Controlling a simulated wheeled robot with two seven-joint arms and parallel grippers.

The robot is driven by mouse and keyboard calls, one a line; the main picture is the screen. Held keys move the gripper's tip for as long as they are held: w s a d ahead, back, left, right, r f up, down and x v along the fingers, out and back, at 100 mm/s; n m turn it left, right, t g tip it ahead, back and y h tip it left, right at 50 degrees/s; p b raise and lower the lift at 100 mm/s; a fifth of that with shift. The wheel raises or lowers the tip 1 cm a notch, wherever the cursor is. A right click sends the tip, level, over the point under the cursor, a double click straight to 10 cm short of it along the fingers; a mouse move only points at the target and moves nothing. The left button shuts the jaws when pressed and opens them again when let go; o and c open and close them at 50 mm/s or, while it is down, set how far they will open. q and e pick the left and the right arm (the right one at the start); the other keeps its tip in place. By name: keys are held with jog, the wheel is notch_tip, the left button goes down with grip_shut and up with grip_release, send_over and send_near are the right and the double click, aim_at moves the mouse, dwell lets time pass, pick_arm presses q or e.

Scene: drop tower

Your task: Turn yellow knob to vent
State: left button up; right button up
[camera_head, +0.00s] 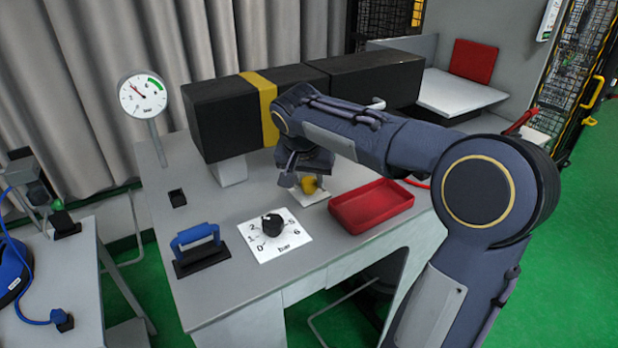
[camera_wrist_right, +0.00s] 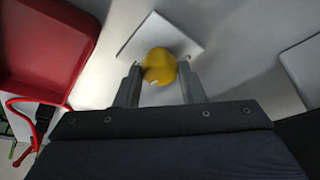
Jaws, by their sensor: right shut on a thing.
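The yellow knob (camera_head: 309,186) sits on a small white plate (camera_head: 318,197) on the table, left of the red tray. In the right wrist view the yellow knob (camera_wrist_right: 159,66) is between the two fingers, over its white plate (camera_wrist_right: 186,44). My right gripper (camera_head: 300,184) reaches down to the knob and is shut on it. It also shows in the right wrist view (camera_wrist_right: 160,78). A small pale mark shows on the knob's near side. My arm and gripper partly hide the plate, and any vent label is hidden. My left gripper is not in view.
A red tray (camera_head: 371,207) stands right of the knob. A black dial (camera_head: 272,224) on a white scale plate, a blue handle (camera_head: 195,235) and a pressure gauge (camera_head: 143,94) are to the left. A long black block with a yellow band (camera_head: 262,108) stands behind.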

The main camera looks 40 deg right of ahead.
dwell(0.4)
jog(key=o, duration=1)
jog(key=v, duration=0.8)
jog(key=shift+f, duration=0.1)
